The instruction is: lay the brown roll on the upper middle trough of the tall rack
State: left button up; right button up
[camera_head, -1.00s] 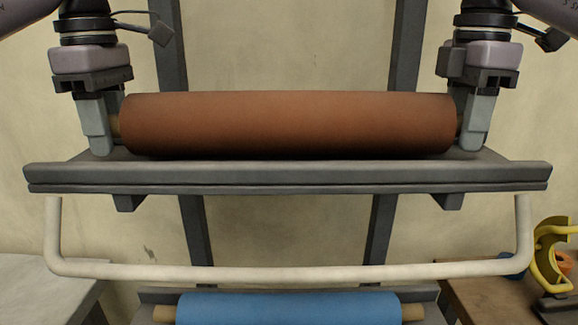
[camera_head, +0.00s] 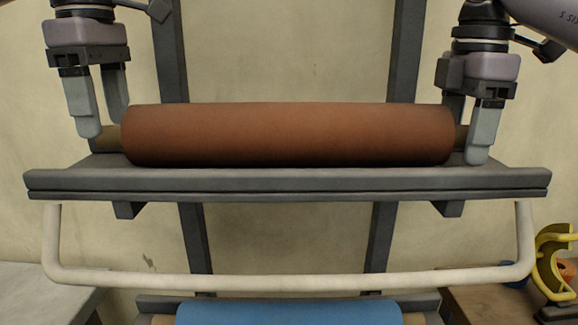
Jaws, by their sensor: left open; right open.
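The brown roll (camera_head: 288,134) lies lengthwise on the upper trough (camera_head: 288,181) of the tall rack (camera_head: 196,245), behind its front lip. Short core ends stick out at both sides of the roll. My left gripper (camera_head: 103,122) is open at the left core end, its fingers spread and raised a little above the trough. My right gripper (camera_head: 466,140) is open at the right core end, its front finger low near the trough. The right core end is partly hidden by that finger.
A cream bar (camera_head: 288,281) hangs below the trough. A blue roll (camera_head: 288,312) lies on a lower trough. A yellow curved object (camera_head: 552,262) stands on a brown table at right. A pale table (camera_head: 40,295) is at left.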

pick_arm(q)
jog(key=shift+r, duration=1.75)
pick_arm(e)
jog(key=shift+r, duration=3.75)
